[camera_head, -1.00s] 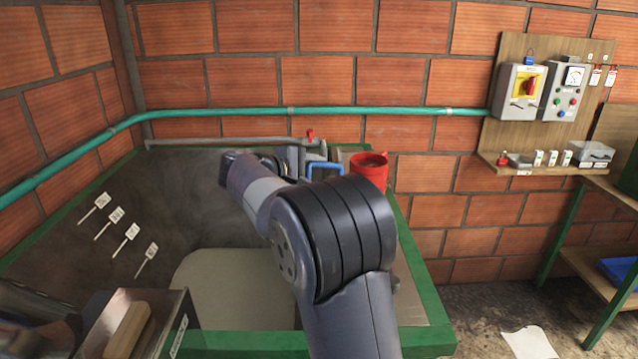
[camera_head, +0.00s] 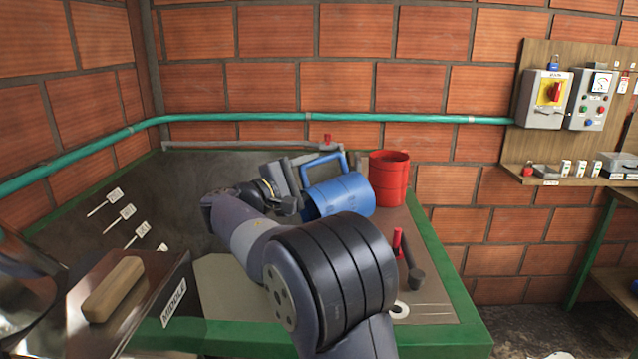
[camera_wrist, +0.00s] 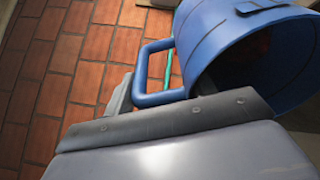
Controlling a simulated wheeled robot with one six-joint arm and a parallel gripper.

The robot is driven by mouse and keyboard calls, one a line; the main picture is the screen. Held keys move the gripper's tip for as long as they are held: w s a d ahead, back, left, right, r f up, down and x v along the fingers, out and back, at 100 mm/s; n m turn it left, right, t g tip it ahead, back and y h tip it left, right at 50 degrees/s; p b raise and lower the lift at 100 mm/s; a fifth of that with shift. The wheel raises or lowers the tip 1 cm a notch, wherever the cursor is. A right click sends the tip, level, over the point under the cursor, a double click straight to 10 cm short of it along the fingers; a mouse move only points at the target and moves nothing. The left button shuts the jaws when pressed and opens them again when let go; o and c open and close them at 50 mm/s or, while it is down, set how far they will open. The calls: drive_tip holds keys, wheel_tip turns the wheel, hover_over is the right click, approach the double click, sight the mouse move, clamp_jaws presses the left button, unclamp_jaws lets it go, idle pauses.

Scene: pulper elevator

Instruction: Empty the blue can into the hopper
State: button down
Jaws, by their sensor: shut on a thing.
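The blue can (camera_head: 345,195) is at the right side of the hopper, tipped toward its side, with its mouth toward the left and its handle (camera_head: 325,162) on top. My gripper (camera_head: 293,188) is shut on the can at its left end; my arm hides part of the hold. In the wrist view, the can's open mouth (camera_wrist: 290,50) is at the upper right and its handle (camera_wrist: 150,75) is left of it. The can's inside is dark, and I cannot tell how much is in it. The grey hopper (camera_head: 165,185) lies left of and below the can.
A red can (camera_head: 389,180) stands close to the right of the blue can. A red-handled tool (camera_head: 398,243) and a white ring (camera_head: 399,309) lie on the right ledge. A metal box labelled MIDDLE (camera_head: 150,300) is at the front left.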

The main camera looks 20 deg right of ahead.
drive_tip(key=shift+s+a+f+n+t+h+b, duration=0.15)
drive_tip(key=shift+a+t+h+b, duration=0.15)
drive_tip(key=shift+a+h+b, duration=0.5)
drive_tip(key=shift+s+a+f+n+t+h+b, duration=0.1)
drive_tip(key=shift+s+a+n+t+h+b, duration=0.15)
drive_tip(key=shift+a+h+b, duration=0.55)
drive_tip(key=shift+s+a+f+n+t+h+b, duration=0.1)
drive_tip(key=shift+a+t+h+b, duration=0.35)
drive_tip(key=shift+a+b, duration=0.6)
drive_tip(key=shift+f+b, duration=0.25)
drive_tip(key=shift+b, duration=1.15)
